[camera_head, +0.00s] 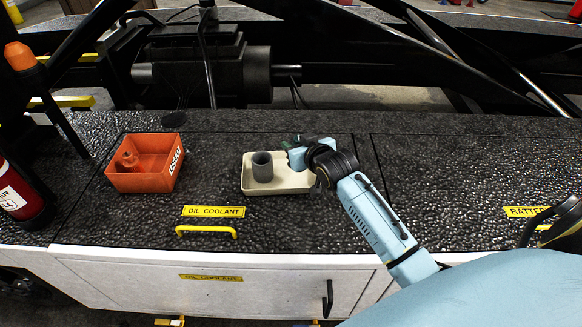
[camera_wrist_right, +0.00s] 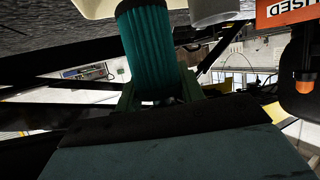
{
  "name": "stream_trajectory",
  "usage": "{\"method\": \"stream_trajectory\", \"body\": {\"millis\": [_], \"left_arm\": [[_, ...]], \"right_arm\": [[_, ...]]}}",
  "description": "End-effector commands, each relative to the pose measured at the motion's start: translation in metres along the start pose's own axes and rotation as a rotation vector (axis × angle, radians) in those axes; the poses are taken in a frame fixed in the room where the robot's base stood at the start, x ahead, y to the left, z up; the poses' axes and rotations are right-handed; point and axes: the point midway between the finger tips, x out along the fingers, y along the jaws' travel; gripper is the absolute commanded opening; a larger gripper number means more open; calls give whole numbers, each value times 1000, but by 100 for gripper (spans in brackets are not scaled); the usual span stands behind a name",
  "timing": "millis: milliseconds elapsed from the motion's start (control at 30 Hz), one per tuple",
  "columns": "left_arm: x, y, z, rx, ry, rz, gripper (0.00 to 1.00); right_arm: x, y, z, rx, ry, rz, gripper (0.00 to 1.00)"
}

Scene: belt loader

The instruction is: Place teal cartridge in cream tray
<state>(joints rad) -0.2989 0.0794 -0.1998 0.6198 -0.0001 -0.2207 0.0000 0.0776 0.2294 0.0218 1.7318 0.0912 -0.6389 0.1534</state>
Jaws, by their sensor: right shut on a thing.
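The cream tray (camera_head: 290,187) sits on the black textured top in the middle of the head view. A grey cylinder (camera_head: 262,167) stands upright in its left part. My right gripper (camera_head: 297,152) is over the back right part of the tray. In the right wrist view my right gripper (camera_wrist_right: 160,98) is shut on the ribbed teal cartridge (camera_wrist_right: 150,48). In the head view the cartridge is mostly hidden by the gripper. I cannot tell whether the cartridge touches the tray. The tray's edge (camera_wrist_right: 95,8) shows at the top of the wrist view. My left gripper is not in view.
An orange-red bin (camera_head: 140,182) marked USED holds an orange piece, left of the tray. A yellow handle (camera_head: 206,231) and an OIL COOLANT label (camera_head: 213,211) are in front. Dark machinery (camera_head: 200,68) stands behind. The top right of the tray is clear.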

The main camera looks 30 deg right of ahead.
Motion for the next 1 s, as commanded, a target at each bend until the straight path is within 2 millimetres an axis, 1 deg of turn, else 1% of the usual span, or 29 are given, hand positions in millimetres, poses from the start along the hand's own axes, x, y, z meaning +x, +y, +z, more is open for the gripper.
{"method": "stream_trajectory", "body": {"millis": [33,133,267,500,733,867,900,1000], "left_arm": [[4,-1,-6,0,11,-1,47],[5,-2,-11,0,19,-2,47],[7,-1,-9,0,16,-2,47],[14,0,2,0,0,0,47],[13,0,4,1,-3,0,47],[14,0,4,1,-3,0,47],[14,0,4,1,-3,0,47],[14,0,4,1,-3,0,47]], "right_arm": [[4,0,10,0,-1,0,15],[8,0,19,-1,1,0,15],[11,0,27,-1,0,-1,15],[23,-1,56,-1,1,-1,15],[23,-1,56,-1,2,-1,15],[24,-1,59,-1,1,-1,15],[24,-1,59,-1,1,-1,42],[24,-1,59,-1,1,-1,55]]}}
